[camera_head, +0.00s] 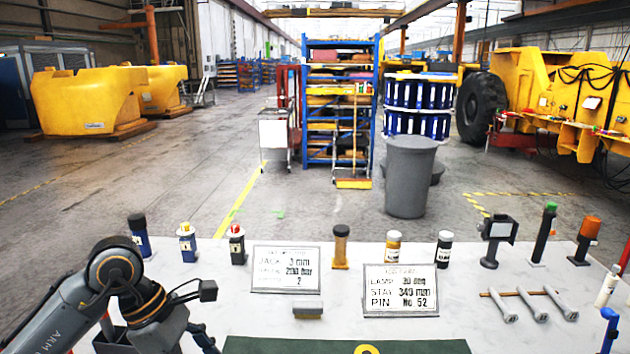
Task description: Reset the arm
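My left arm comes in at the lower left of the head view, over the left front of the light table (370,260). It bends down at its wrist, beside a dark bin partly hidden behind it. Only a dark part of my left gripper (203,340) shows at the bottom edge, so its fingers cannot be judged. No held object is visible there. My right arm and gripper are not in view.
Two printed signs (286,269) (400,290) stand mid-table, with small bottles (187,243) behind. A lamp (497,240), an orange-topped beacon (586,240) and metal pins (533,304) are at right. A green mat (290,345) lies at the front. A grey bin (409,178) stands beyond.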

